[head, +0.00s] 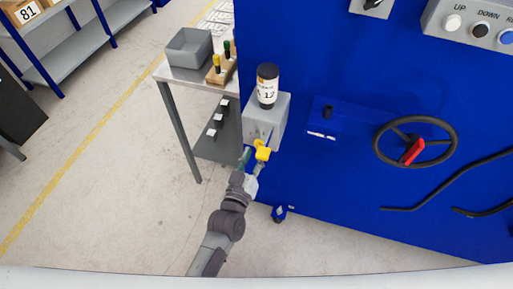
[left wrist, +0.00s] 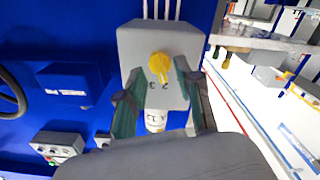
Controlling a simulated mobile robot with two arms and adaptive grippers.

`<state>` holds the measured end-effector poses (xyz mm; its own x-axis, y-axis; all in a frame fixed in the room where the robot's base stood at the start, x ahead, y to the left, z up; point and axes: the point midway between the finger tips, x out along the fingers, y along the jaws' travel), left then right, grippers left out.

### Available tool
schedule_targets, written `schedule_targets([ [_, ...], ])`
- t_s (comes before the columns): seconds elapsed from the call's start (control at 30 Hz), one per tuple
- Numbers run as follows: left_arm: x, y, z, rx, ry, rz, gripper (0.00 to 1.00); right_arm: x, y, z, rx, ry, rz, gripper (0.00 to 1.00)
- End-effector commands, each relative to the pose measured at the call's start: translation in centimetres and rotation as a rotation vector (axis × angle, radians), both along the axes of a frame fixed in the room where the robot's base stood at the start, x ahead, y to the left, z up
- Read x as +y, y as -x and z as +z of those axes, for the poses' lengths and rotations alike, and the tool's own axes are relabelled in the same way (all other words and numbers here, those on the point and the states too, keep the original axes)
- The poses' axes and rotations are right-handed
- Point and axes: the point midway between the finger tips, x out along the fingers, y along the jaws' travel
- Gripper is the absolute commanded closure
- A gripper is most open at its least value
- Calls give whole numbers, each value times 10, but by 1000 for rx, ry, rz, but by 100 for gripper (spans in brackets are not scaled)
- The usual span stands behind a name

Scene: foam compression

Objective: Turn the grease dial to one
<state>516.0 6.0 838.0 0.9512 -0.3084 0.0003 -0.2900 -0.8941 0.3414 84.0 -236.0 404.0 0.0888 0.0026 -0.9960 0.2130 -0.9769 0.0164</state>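The grease dial (head: 262,150) is a yellow knob on a grey box (head: 262,121) fixed to the side of the blue machine. In the left wrist view the knob (left wrist: 160,66) sits on the box face, its narrow end pointing down in the picture toward dark printed numerals. Which numeral it points at is hard to tell. My left gripper (head: 252,161) is at the knob in the head view. In the left wrist view its two green-grey fingers (left wrist: 157,76) are spread apart on either side of the knob, with gaps showing. My right gripper is not in view.
A labelled black-and-white bottle (head: 267,88) stands on the box. A handwheel with a red handle (head: 414,151) and a button panel (head: 480,28) are to the right. A table with a grey bin (head: 189,48) stands left. Floor at left is open.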

Motion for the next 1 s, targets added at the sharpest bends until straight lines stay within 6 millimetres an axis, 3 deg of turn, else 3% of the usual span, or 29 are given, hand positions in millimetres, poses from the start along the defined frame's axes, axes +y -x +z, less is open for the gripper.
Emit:
schedule_targets([
  [0.2,-7,-20,0,0,0,0,65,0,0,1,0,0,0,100],
  [0.53,-7,-23,-1,1,-1,0,65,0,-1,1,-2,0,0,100],
  [0.73,-7,-23,-1,1,-1,0,98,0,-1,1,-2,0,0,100],
  [1.0,-7,-22,-1,6,15,0,100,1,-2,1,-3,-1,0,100],
])
